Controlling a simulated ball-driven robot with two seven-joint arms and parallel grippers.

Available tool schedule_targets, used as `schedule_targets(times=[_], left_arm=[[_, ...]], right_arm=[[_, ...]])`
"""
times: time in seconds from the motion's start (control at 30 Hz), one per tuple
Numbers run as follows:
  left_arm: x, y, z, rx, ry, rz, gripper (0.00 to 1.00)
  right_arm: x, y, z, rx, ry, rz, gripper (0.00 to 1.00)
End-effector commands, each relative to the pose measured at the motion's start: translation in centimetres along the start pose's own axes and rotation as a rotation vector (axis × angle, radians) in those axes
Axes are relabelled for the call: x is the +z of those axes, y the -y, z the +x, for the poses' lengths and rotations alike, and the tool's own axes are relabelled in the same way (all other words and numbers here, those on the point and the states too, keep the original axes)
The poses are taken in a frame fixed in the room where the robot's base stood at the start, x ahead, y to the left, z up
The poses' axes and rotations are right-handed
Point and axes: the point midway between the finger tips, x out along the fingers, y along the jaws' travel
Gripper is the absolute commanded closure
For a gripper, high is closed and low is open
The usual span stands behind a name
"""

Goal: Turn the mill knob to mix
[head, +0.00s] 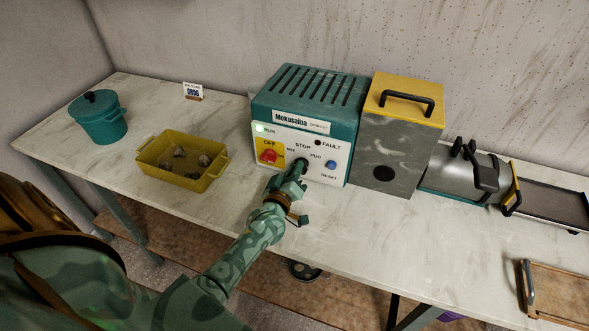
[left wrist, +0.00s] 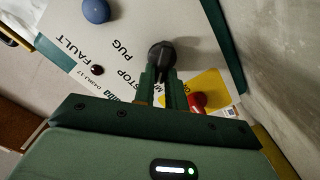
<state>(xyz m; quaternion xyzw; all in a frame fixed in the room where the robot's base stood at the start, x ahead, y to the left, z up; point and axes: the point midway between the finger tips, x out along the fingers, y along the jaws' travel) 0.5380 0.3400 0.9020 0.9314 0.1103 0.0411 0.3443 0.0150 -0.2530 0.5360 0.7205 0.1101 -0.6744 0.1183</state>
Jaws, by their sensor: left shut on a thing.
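The mill is a teal box (head: 308,90) with a white control panel, standing near the middle of the table. Its black knob (head: 302,164) sits on the panel below the labels MIX, STOP and PUG. My left gripper (head: 298,174) reaches the panel from the front and is shut on the knob. In the left wrist view the dark knob (left wrist: 161,55) is between the fingertips (left wrist: 161,74). The fingers partly hide it, so I cannot tell which label it points to. My right gripper is not in view.
A red OFF button (head: 268,156) on yellow and a blue RESET button (head: 331,165) flank the knob. The RUN lamp (head: 259,128) looks pale green. A yellow tub (head: 162,177) with lumps and a teal pot (head: 98,124) stand left; a grey box (head: 398,140) adjoins right.

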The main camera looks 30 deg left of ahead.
Motion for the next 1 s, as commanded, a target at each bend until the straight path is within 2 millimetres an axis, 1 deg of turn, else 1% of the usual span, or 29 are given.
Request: schedule_targets(times=[0.37, 0.4, 0.43, 0.47, 0.77, 0.87, 0.97, 1.0], left_arm=[[0.1, 0.1, -0.1, -0.002, 0.003, -0.007, 1.0], [0.1, 0.1, -0.1, -0.002, 0.003, -0.007, 0.79], [0.1, 0.1, -0.1, -0.002, 0.003, -0.007, 0.71], [0.1, 0.1, -0.1, -0.002, 0.002, -0.007, 0.65], [0.1, 0.0, -0.2, -0.001, 0.001, -0.005, 0.65], [0.0, 0.0, -1.1, -0.001, 0.002, -0.005, 0.65], [-0.1, -0.1, -3.0, -0.002, 0.003, -0.005, 0.65], [-0.1, -0.1, -4.0, -0.002, 0.004, -0.005, 0.65]], right_arm=[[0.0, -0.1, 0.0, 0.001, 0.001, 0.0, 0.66], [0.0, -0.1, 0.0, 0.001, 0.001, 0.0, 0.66], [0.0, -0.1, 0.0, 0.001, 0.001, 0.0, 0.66], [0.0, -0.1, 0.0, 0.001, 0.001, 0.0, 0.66], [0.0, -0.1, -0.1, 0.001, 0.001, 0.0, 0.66], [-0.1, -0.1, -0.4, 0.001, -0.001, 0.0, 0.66], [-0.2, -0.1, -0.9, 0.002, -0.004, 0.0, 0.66], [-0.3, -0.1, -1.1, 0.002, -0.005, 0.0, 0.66]])
